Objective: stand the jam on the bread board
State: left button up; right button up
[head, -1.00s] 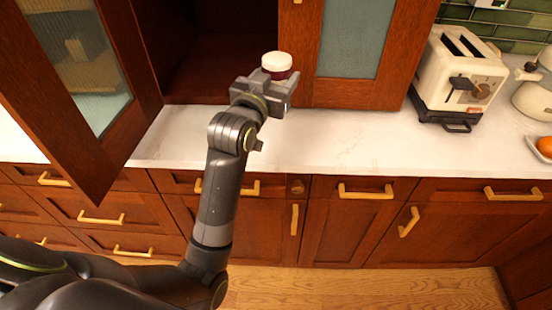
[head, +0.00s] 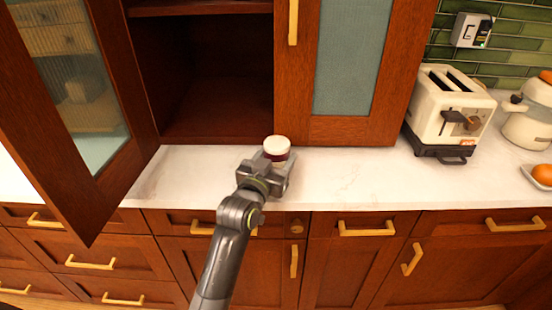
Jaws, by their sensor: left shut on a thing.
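The jam is a small jar with a white lid (head: 276,146) and dark red contents. My left gripper (head: 272,168) is shut on the jam and holds it upright in front of the cabinet, over the counter. The gripper hides the lower part of the jar. I cannot tell how far it is above the counter. The bread board is not in view. My right gripper is not in view.
The wall cabinet (head: 215,90) is open, its left door (head: 75,120) swung out over the counter. A toaster (head: 448,110), a white pot (head: 530,112) and a dish with an orange (head: 543,174) stand to the right. The white counter (head: 370,180) is clear left of the toaster.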

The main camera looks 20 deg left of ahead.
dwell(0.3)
pick_arm(q)
jog(key=o, duration=1)
jog(key=shift+f, duration=0.15)
jog(key=shift+c, duration=0.2)
jog(key=o, duration=0.4)
